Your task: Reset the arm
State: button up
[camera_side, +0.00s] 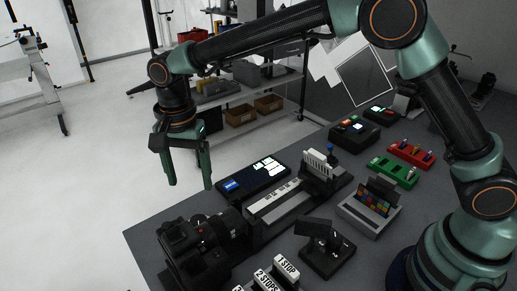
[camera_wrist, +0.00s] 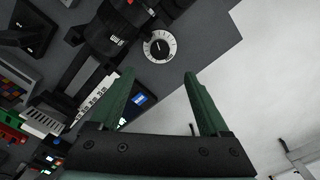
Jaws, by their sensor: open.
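My gripper (camera_side: 188,185) hangs in the air in the side view, fingers pointing down, to the left of the table's far edge and over the floor. Its two green fingers are apart with nothing between them. In the wrist view my gripper (camera_wrist: 158,88) shows both fingers spread, with the grey table edge and pale floor behind them. My arm reaches across the top of the side view from its base at the right.
The dark table (camera_side: 150,243) carries a camera (camera_side: 195,245), a flat device with a lit screen (camera_side: 255,178), a slider strip (camera_side: 275,200), a colour-chart holder (camera_side: 372,203), and red (camera_side: 411,153) and green (camera_side: 391,171) blocks. A white dial (camera_wrist: 160,46) lies near the table edge. A shelf (camera_side: 255,110) stands behind.

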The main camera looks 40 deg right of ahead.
jog(key=s+d+r+n+t, duration=0.1)
jog(key=s+d+r+n, duration=0.2)
jog(key=d, duration=0.4)
jog(key=s+d+r+n+t, duration=0.1)
jog(key=s+d+r+t, duration=0.1)
jog(key=d+r, duration=0.4)
jog(key=s+d+r+n+t, duration=0.1)
jog(key=s+d+r+n, duration=0.15)
jog(key=d, duration=0.55)
jog(key=s+d+f+n+t, duration=0.1)
jog(key=s+d+n, duration=0.2)
jog(key=s+d, duration=0.2)
jog(key=shift+s+d+f+t, duration=0.15)
jog(key=shift+s+d+t, duration=0.15)
jog(key=shift+s, duration=0.7)
